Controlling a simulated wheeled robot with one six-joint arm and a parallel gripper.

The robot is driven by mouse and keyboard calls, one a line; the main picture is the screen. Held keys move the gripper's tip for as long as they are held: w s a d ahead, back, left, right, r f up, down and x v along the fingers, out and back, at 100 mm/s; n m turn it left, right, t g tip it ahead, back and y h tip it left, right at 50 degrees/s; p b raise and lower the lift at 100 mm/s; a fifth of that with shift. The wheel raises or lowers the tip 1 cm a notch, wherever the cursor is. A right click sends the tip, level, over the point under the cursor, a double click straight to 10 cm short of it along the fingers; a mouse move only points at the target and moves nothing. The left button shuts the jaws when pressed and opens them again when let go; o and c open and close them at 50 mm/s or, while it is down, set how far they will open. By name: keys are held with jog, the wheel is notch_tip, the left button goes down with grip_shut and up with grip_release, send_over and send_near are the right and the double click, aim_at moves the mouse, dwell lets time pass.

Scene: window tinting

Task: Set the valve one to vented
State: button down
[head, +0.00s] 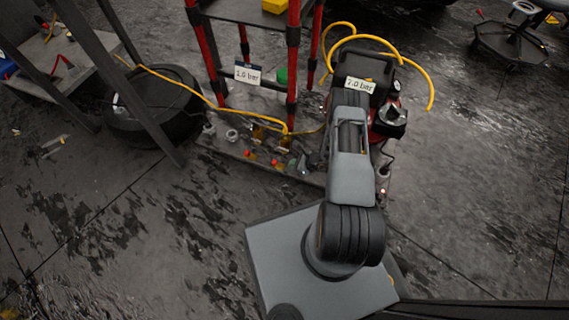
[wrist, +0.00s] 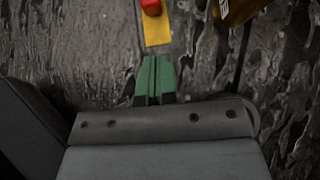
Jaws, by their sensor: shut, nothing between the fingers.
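In the wrist view, a red knob or lever (wrist: 151,6) on a yellow plate (wrist: 157,30) is at the top edge, partly cut off. My gripper (wrist: 155,78) has green fingers, shut with nothing between them. Their tips point at the yellow plate, just short of it in the picture; I cannot tell the height gap. In the head view, small red fittings (head: 275,163) sit on the grey board below the red-posted frame. I cannot read which is valve one or its setting. My arm hides part of the board.
A yellow hose (head: 205,98) runs across the board, with loops at the top right. Tags reading 1.0 bar (head: 247,73) and what looks like 2.0 bar (head: 360,87) show. Red posts (head: 292,60) stand behind the fittings. A black tyre (head: 155,107) lies left.

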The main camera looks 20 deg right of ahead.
jog(key=p+v, duration=0.2)
jog(key=v, duration=0.5)
jog(key=shift+r, duration=0.3)
jog(key=shift+s, duration=0.1)
